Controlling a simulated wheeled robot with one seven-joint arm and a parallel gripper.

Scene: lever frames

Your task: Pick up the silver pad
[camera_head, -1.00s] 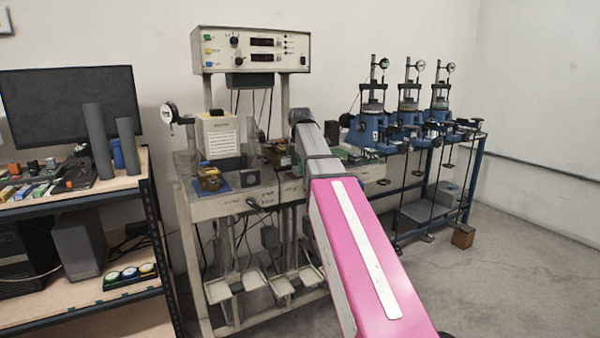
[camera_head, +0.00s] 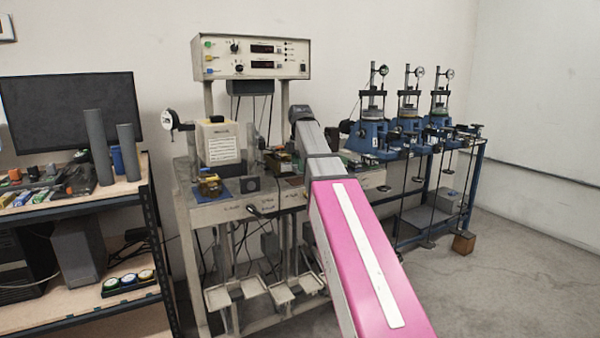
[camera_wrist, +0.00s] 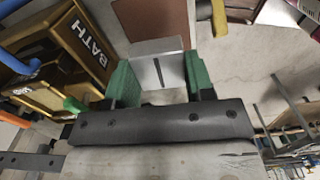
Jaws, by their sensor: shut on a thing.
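In the wrist view, my gripper (camera_wrist: 160,80) has two green fingers, one on each side of the silver pad (camera_wrist: 157,72). The pad is a flat, pale metal piece with a dark line on its face. The fingers are shut on it, and its lower part is partly hidden by the gripper body. A brown surface lies just past the pad; I cannot tell whether the pad touches it. In the head view, my pink and grey arm reaches over the bench, and neither the gripper's fingers nor the pad can be made out.
A brass-coloured box marked "BATH" (camera_wrist: 75,50) stands close on the left in the wrist view. The bench (camera_head: 238,210) also bears a cream labelled box (camera_head: 219,143). Blue test devices (camera_head: 370,135) stand to the right. A shelf (camera_head: 75,213) is at the left.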

